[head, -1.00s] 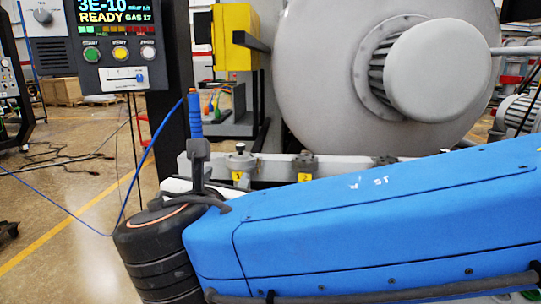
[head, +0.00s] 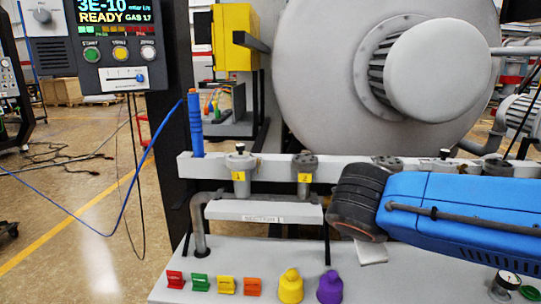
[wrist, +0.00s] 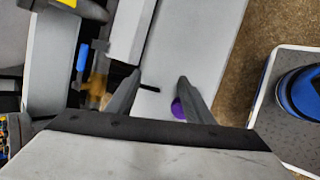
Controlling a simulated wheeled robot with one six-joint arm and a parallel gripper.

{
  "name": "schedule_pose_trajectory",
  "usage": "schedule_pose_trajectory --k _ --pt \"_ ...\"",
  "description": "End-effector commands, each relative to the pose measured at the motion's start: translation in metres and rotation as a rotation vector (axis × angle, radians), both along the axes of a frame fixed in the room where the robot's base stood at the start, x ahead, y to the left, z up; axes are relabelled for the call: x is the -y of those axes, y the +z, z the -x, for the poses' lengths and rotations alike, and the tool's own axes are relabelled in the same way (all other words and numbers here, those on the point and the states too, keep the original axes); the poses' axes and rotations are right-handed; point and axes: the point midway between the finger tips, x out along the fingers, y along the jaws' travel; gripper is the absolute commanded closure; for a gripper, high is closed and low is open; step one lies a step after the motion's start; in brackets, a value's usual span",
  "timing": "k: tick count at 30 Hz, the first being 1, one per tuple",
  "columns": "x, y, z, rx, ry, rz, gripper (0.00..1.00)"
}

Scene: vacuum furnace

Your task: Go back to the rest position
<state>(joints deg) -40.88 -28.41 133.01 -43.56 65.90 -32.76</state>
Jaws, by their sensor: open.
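My gripper (wrist: 158,88) shows in the wrist view with two dark fingers spread apart and nothing between them but grey bench surface behind. A bit of the purple knob (wrist: 178,108) shows beside the right finger; I cannot tell how far away it is. In the head view my blue arm reaches in from the right, its black wrist in front of the grey rail; the fingers are not clearly visible there. The blue probe (head: 195,125) stands upright at the left end of the rail (head: 215,165), apart from my gripper.
The vacuum chamber (head: 320,75) stands behind the rail with several valves. On the bench (head: 230,255) are coloured tags, a yellow knob (head: 291,286) and the purple knob (head: 330,287). A control panel (head: 118,45) is at upper left. Floor at left is open apart from cables.

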Motion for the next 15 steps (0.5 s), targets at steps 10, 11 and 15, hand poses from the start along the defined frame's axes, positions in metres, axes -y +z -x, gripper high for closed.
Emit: schedule_pose_trajectory --k 10,11,15 --pt "0.055 -0.042 0.044 -0.023 -0.409 -0.339 0.53" --pt "0.058 -0.045 0.048 -0.023 -0.446 -0.369 0.53" --pt "0.07 -0.06 0.066 -0.015 -0.622 -0.512 0.53"
